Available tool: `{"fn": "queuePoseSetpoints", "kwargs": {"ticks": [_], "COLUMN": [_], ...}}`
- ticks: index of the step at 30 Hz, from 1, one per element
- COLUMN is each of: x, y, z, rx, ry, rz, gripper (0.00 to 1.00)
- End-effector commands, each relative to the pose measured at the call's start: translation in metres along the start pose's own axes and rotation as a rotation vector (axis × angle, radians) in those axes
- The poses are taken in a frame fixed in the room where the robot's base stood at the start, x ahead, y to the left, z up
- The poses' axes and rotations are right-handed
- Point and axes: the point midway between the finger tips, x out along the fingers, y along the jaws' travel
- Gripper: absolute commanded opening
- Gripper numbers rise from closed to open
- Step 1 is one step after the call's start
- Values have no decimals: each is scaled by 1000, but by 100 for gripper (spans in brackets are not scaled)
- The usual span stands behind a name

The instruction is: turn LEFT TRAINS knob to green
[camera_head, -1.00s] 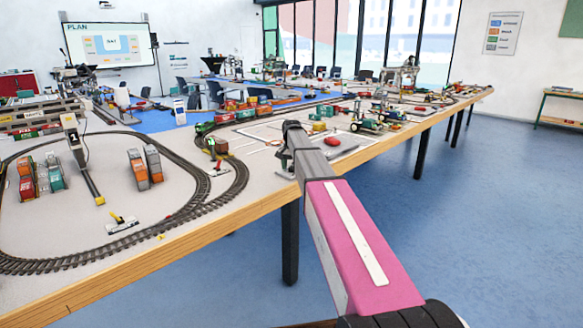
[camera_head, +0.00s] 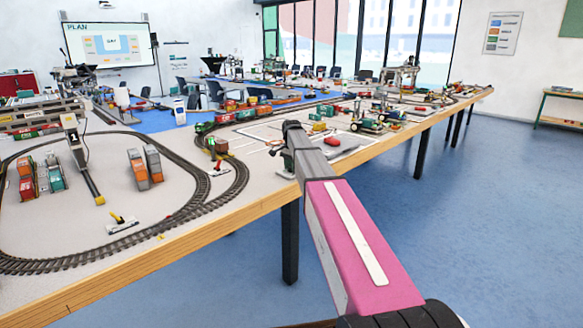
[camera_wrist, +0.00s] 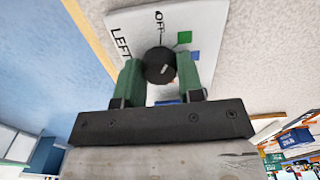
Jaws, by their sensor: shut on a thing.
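The control panel (camera_wrist: 140,22) is a white plate with the words LEFT and OFF in the wrist view. The round black knob (camera_wrist: 158,66) stands on the panel. A small light mark shows on its face; I cannot tell for sure which label it points to. My gripper (camera_wrist: 160,73) has its two green fingers on either side of the knob, shut on it. In the head view my arm reaches to the table edge and hides the panel and knob.
The long table (camera_head: 150,270) carries an oval train track (camera_head: 60,265). Blue floor (camera_head: 480,220) is clear on the right.

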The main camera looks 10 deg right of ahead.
Motion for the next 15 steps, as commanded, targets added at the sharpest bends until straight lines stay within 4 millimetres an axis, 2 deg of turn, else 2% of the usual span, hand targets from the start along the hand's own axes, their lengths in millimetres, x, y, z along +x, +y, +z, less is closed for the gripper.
{"fn": "queuePoseSetpoints", "kwargs": {"ticks": [6, 15], "x": [0, 0], "y": [0, 0], "z": [0, 0], "rx": [158, 295], "ry": [0, 0], "rz": [0, 0], "gripper": [11, 11]}}
